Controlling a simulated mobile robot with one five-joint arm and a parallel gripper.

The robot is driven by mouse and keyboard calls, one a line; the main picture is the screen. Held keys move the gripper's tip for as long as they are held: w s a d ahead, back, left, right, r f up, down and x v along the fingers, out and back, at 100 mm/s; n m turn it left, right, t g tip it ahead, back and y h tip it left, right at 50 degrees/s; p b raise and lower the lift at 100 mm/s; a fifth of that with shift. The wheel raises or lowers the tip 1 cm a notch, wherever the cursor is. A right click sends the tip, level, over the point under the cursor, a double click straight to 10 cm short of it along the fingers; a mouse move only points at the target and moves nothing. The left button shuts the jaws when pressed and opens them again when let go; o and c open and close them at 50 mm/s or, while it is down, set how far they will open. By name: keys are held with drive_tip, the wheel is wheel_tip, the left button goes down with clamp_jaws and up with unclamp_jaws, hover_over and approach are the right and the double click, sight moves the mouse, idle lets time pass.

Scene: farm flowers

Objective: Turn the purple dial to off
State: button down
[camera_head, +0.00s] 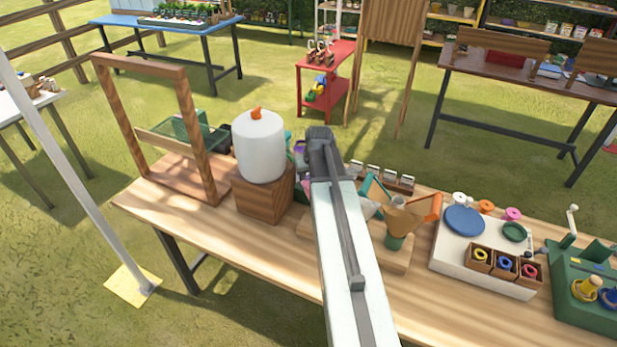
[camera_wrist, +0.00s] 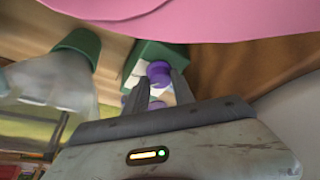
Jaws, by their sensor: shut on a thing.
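The purple dial (camera_wrist: 158,70) shows in the wrist view as a round knob on a green box with a pale face (camera_wrist: 150,50). My gripper (camera_wrist: 160,77) has one finger on each side of the dial and is shut on it. A second purple patch shows lower down between the fingers; I cannot tell whether it is part of the same dial. No off mark is readable. In the head view my arm hides the gripper and most of this box. A small purple patch (camera_head: 299,147) shows just left of the arm's end.
In the wrist view a pink surface (camera_wrist: 220,18) hangs close above, and a pale thing with a green collar (camera_wrist: 80,48) is at left. In the head view a white cylinder on a wooden block (camera_head: 260,148) stands left of my arm. A funnel stand (camera_head: 398,225) is at right.

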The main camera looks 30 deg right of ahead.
drive_tip(key=m, duration=0.2)
drive_tip(key=m+h, duration=0.1)
drive_tip(key=m, duration=0.1)
drive_tip(key=shift+w+a+m+g+h, duration=0.1)
drive_tip(key=shift+a+m+g+h, duration=0.05)
drive_tip(key=shift+m+g+h, duration=0.15)
drive_tip(key=c, duration=1.3)
unclamp_jaws()
drive_tip(key=shift+c, duration=0.2)
drive_tip(key=p+v, duration=0.7)
drive_tip(key=v, duration=0.1)
drive_tip(key=shift+f, duration=0.1)
